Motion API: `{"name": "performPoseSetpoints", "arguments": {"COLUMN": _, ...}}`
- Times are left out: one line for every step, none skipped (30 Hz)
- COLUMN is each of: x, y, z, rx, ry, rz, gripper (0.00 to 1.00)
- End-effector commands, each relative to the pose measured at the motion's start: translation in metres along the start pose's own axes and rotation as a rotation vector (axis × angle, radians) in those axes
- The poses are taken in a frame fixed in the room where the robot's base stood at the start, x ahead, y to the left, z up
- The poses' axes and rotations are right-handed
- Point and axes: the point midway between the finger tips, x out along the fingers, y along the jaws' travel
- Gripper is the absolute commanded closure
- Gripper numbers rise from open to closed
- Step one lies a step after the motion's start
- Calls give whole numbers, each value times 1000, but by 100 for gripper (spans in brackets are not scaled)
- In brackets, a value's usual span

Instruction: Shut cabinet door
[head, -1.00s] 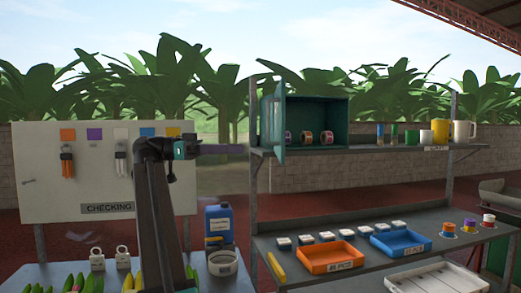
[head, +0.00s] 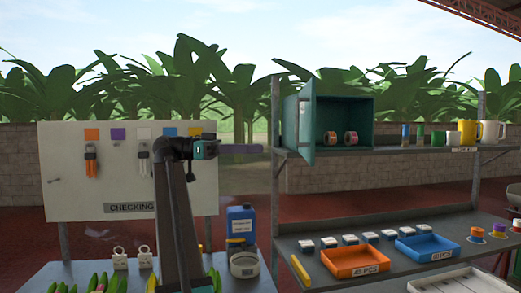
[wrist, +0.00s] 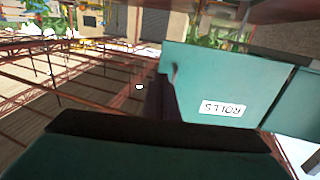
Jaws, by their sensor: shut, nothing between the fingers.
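The green cabinet (head: 347,97) stands on the upper shelf, with its front open toward me. Its door (head: 304,122) is hinged at the left and stands open, swung out toward me. Two rolls (head: 340,138) show inside, and the door edge may hide more. In the wrist view the door (wrist: 215,80) shows large, with a ROLLS label upside down. My gripper (head: 258,149) is shut and empty, pointing right. In the head view it lies left of the door, with a gap in the picture; the true distance is unclear.
A shelf post (head: 276,100) stands just left of the door. Cups and a yellow mug (head: 467,132) stand right of the cabinet. Below are an orange tray (head: 355,263) and a blue tray (head: 428,247). A checking board (head: 75,175) stands behind my arm.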

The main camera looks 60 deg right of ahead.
Motion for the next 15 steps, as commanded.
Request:
{"name": "performPoseSetpoints", "arguments": {"x": 6, "y": 1, "z": 0, "rx": 0, "ry": 0, "rz": 2, "gripper": 100}}
{"name": "performPoseSetpoints", "arguments": {"x": 10, "y": 1, "z": 0, "rx": 1, "ry": 0, "rz": 3, "gripper": 100}}
{"name": "performPoseSetpoints", "arguments": {"x": 15, "y": 1, "z": -1, "rx": 1, "ry": 1, "rz": 4, "gripper": 100}}
{"name": "performPoseSetpoints", "arguments": {"x": 19, "y": 1, "z": -1, "rx": 1, "ry": 1, "rz": 4, "gripper": 100}}
{"name": "performPoseSetpoints", "arguments": {"x": 23, "y": 1, "z": -1, "rx": 1, "ry": 1, "rz": 4, "gripper": 100}}
{"name": "performPoseSetpoints", "arguments": {"x": 28, "y": 1, "z": -1, "rx": 1, "ry": 0, "rz": 5, "gripper": 100}}
{"name": "performPoseSetpoints", "arguments": {"x": 33, "y": 1, "z": -1, "rx": 1, "ry": 0, "rz": 5, "gripper": 100}}
{"name": "performPoseSetpoints", "arguments": {"x": 37, "y": 1, "z": -1, "rx": 1, "ry": 0, "rz": 5, "gripper": 100}}
{"name": "performPoseSetpoints", "arguments": {"x": 43, "y": 1, "z": -1, "rx": 1, "ry": 0, "rz": 4, "gripper": 100}}
{"name": "performPoseSetpoints", "arguments": {"x": 47, "y": 1, "z": -1, "rx": 1, "ry": 0, "rz": 4, "gripper": 100}}
{"name": "performPoseSetpoints", "arguments": {"x": 52, "y": 1, "z": -1, "rx": 1, "ry": 0, "rz": 5, "gripper": 100}}
{"name": "performPoseSetpoints", "arguments": {"x": 58, "y": 2, "z": -1, "rx": 1, "ry": 0, "rz": 6, "gripper": 100}}
{"name": "performPoseSetpoints", "arguments": {"x": 62, "y": 2, "z": -1, "rx": 1, "ry": 0, "rz": 6, "gripper": 100}}
{"name": "performPoseSetpoints", "arguments": {"x": 66, "y": 2, "z": -1, "rx": 1, "ry": 1, "rz": 5, "gripper": 100}}
{"name": "performPoseSetpoints", "arguments": {"x": 72, "y": 2, "z": -1, "rx": 1, "ry": 1, "rz": 4, "gripper": 100}}
